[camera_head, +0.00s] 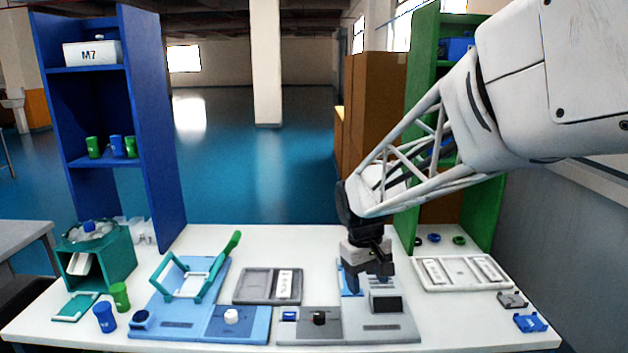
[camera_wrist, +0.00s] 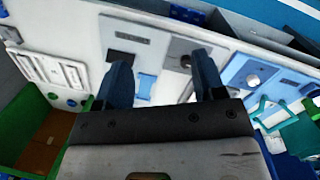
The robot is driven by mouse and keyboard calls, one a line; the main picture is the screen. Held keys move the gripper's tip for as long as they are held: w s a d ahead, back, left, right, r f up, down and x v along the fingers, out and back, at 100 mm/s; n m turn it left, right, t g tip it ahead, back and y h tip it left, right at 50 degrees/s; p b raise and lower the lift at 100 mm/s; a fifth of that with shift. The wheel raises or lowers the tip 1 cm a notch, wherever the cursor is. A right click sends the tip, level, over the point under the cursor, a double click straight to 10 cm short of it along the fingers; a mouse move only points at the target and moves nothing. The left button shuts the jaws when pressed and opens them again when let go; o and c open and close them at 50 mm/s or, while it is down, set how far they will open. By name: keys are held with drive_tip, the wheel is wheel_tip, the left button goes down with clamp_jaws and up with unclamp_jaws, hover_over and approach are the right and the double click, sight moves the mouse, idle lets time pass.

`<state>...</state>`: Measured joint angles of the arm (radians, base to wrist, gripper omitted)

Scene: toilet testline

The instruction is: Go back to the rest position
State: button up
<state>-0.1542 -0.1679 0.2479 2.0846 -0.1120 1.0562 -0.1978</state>
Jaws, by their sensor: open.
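My gripper (camera_head: 368,280) hangs from my white arm and points down over the grey device (camera_head: 390,325) at the right middle of the table. In the wrist view my gripper (camera_wrist: 160,80) shows two dark fingers spread apart, with nothing between them. Beyond the fingers lie the white table and the grey device with its dark square (camera_wrist: 118,57). I cannot tell exactly how high the fingertips are above the device.
Left on the table are a blue fixture with a green lever (camera_head: 232,247), a green box (camera_head: 107,258) and two cups (camera_head: 112,305). A grey tray (camera_head: 255,285) and a white tray (camera_head: 462,286) flank the device. Blue (camera_head: 165,130) and green (camera_head: 482,200) shelves stand behind.

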drive_tip(key=s+d+r+m+t, duration=0.1)
drive_tip(key=s+d+m, duration=0.1)
drive_tip(key=s, duration=1)
drive_tip(key=s+d+r+m+t+y, duration=0.1)
drive_tip(key=s+d, duration=0.4)
drive_tip(key=s, duration=0.8)
drive_tip(key=shift+r+m+t, duration=0.6)
drive_tip(key=shift+r+m, duration=0.05)
drive_tip(key=shift+m, duration=0.35)
